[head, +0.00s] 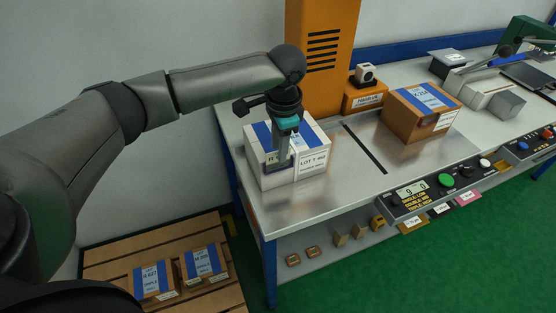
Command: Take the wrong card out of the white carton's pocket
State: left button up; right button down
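The white carton (257,142) stands at the left end of the metal bench, with blue tape bands on top and a printed lot label (313,161) on its front. My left gripper (284,160) points down at the carton's front, at the card's right edge. Its fingers are too small and overlapped to tell whether they are open, shut or touching the card. My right gripper is not in view.
A brown carton (400,118) with blue tape stands farther right on the bench (330,195). An orange column (318,20) rises behind. A control panel (440,186) runs along the front edge. Two taped boxes lie on a wooden pallet (110,260) at lower left.

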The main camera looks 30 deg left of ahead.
pick_arm(q)
notch_tip(320, 180, down, 2)
jog(key=shift+w+a+f, duration=0.1)
grip_shut()
dwell(0.6)
